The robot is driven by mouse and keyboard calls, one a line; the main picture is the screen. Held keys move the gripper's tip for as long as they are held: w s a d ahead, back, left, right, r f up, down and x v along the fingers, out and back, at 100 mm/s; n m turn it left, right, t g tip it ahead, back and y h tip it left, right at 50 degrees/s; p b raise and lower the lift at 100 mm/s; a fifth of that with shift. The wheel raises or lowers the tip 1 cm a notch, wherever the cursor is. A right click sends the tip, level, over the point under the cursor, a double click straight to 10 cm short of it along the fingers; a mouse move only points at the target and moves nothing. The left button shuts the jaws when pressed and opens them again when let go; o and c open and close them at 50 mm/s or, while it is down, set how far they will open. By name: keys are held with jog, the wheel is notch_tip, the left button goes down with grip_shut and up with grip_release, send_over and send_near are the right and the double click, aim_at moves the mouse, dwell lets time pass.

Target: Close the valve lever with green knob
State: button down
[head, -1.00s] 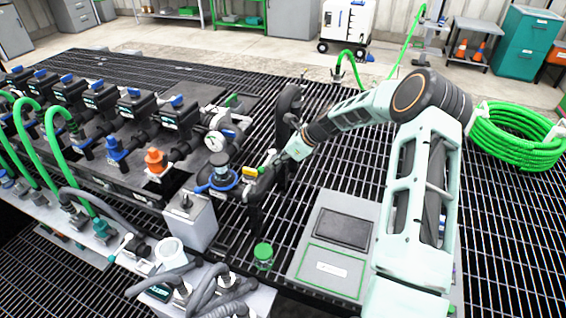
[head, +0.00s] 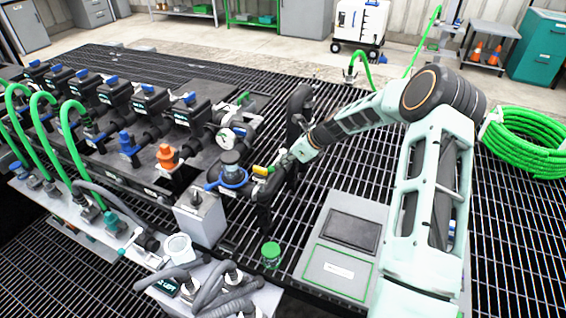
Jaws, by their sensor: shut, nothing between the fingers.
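A small green handle (head: 243,98) shows at the far right end of the black valve manifold (head: 180,112).
A grey box (head: 200,217) and hoses (head: 205,292) stand to the left. An upright black pipe (head: 299,110) rises behind my gripper. Open grating lies behind the manifold.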

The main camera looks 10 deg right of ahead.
jog(key=shift+a+m, duration=0.3)
jog(key=shift+m, duration=0.1)
jog(key=shift+w+a+m+t+h, duration=0.15)
jog(key=shift+a+m+t+h, duration=0.3)
jog(key=shift+m, duration=0.25)
jog(key=shift+w+a+m+t+h, duration=0.15)
jog(key=shift+a+m+t+h, duration=0.2)
jog(key=shift+a+m+h, duration=0.25)
jog(key=shift+w+a+m+h, duration=0.3)
jog(key=shift+a+m+h, duration=0.1)
jog(key=shift+m, duration=0.5)
jog(key=w+a+m+t+h, duration=0.1)
jog(key=m, duration=0.1)
jog(key=shift+w+a+m+h+p, duration=0.1)
jog(key=shift+w+m+h+p, duration=0.05)
jog(key=shift+m+h+p, duration=0.2)
jog(key=w+m+h, duration=0.1)
jog(key=m, duration=0.1)
jog(key=w+m+h+p, duration=0.1)
jog(key=w+m+h, duration=0.1)
jog(key=m, duration=0.1)
jog(key=w+a+m+h+p, duration=0.1)
jog(key=w+m+h, duration=0.1)
jog(key=m, duration=0.1)
jog(key=shift+w+a+g, duration=0.1)
jog(key=shift+w+g, duration=0.15)
jog(key=shift+g, duration=0.15)
jog(key=shift+w, duration=0.1)
